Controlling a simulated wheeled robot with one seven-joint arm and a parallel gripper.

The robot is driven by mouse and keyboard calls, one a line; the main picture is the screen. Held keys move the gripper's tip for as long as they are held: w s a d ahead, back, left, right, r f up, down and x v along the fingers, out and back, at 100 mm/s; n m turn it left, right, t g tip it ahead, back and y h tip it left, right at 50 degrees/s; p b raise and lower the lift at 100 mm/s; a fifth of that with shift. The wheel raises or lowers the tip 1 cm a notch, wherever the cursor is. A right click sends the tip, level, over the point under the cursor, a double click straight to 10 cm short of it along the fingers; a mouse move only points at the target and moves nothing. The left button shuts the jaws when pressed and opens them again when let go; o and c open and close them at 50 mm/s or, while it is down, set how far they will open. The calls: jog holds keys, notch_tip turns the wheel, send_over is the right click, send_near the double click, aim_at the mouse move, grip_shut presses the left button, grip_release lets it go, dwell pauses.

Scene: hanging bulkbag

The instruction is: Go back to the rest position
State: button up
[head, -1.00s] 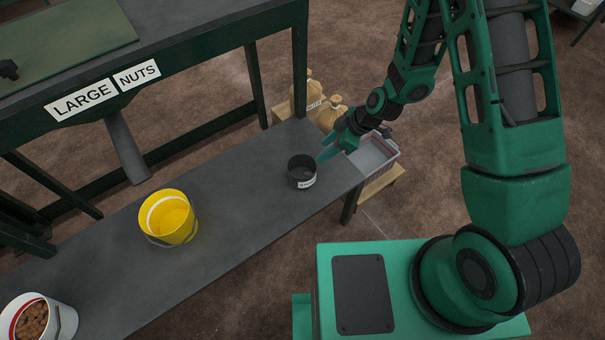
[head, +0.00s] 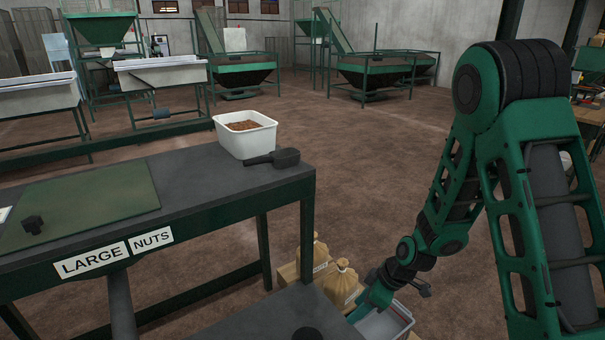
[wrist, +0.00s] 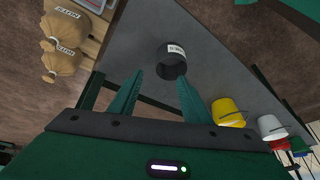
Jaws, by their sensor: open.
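My gripper (head: 368,302) is open and empty. In the head view it is over the end of the lower dark table, close to a grey bin (head: 385,328). In the wrist view its two green fingers (wrist: 159,80) stand apart. A black cup with a white label (wrist: 172,64) stands on the grey tabletop (wrist: 205,55) beyond the fingertips, apart from them. Only the cup's dark rim (head: 307,334) shows at the bottom edge of the head view.
A yellow bucket (wrist: 228,112) and a white bucket (wrist: 271,128) stand farther along the table. Tied brown sacks (head: 340,284) sit beside the bin. The upper bench (head: 190,183) carries a white tub of nuts (head: 245,138) and a black scoop (head: 272,158). Open floor lies behind.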

jog(key=s+d+r+m+h, duration=0.2)
jog(key=s+d+r+m, duration=0.4)
jog(key=s+d+r, duration=0.35)
jog(key=s+d+r+m+h, duration=0.2)
jog(key=s+d+r+m, duration=0.4)
jog(key=d+r, duration=0.6)
jog(key=s+d+r+m+g, duration=0.1)
jog(key=s+d+r+m, duration=0.1)
jog(key=s, duration=0.3)
jog(key=s+d+r+m+g, duration=0.1)
jog(key=s+r+m, duration=0.1)
jog(key=s+m, duration=0.2)
jog(key=s, duration=0.2)
jog(key=shift+s+d+m, duration=0.3)
jog(key=shift+d, duration=0.1)
jog(key=shift+w+f, duration=0.3)
jog(key=shift+w, duration=0.35)
